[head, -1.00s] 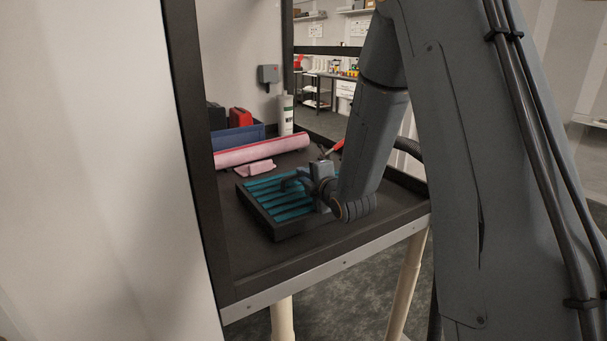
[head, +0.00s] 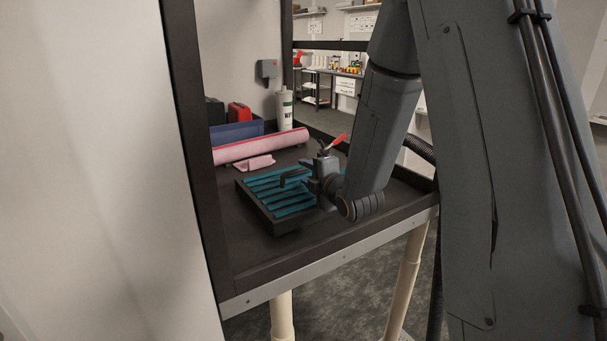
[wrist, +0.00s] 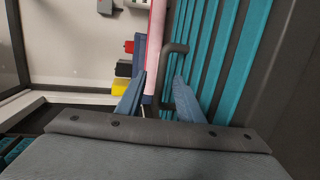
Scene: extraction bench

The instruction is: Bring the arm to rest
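My gripper (head: 306,178) is low over the right part of the dark tray with teal slats (head: 262,218) on the bench. In the wrist view its two fingers (wrist: 160,92) are apart. A dark bent bar, like a handle (wrist: 162,72), shows between the fingers, with a gap to the left finger. In the head view the bar (head: 290,178) shows above the slats, just left of the gripper. I cannot tell what the bar is fixed to. My arm hangs bent over the bench's right side.
A pink roll (head: 262,147) and a small pink piece (head: 256,162) lie behind the tray. A white cartridge (head: 284,110), a blue bin (head: 236,134) and a red case (head: 239,112) stand farther back. A dark bench post (head: 200,150) rises at left. The front bench strip is clear.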

